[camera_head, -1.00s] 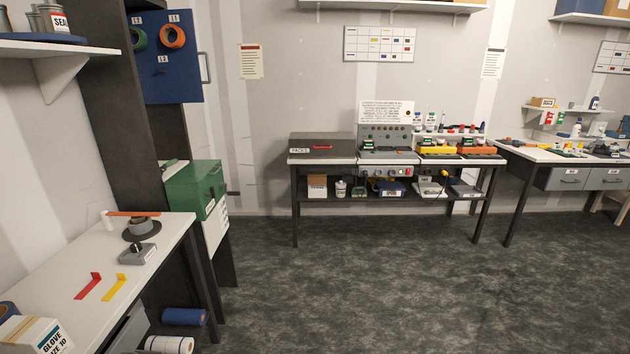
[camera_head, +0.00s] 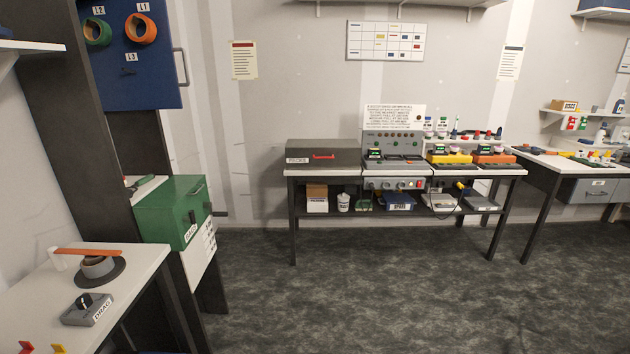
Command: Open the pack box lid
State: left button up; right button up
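The pack box (camera_head: 345,154) is a dark grey-brown box with a red handle (camera_head: 323,156) on its front and a white label reading "PACKS". It stands on the left end of the bench against the back wall, some way ahead of me. Its lid looks shut. Neither of my grippers is in view.
The bench (camera_head: 430,172) also holds a grey control panel (camera_head: 393,148) and yellow and orange units to the right of the box. A green box (camera_head: 172,213) and a white table (camera_head: 130,262) stand at the left. Dark open floor (camera_head: 370,305) lies before the bench.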

aim_at(298, 152)
jog(key=i+z, duration=0.15)
jog(key=i, duration=0.65)
jog(key=i+j+z, duration=0.1)
jog(key=i, duration=0.65)
jog(key=i+z, duration=0.25)
jog(key=i, duration=0.15)
jog(key=i+j+z, duration=0.15)
jog(key=i+z, duration=0.15)
jog(key=i+j+z, duration=0.25)
jog(key=i, duration=0.15)
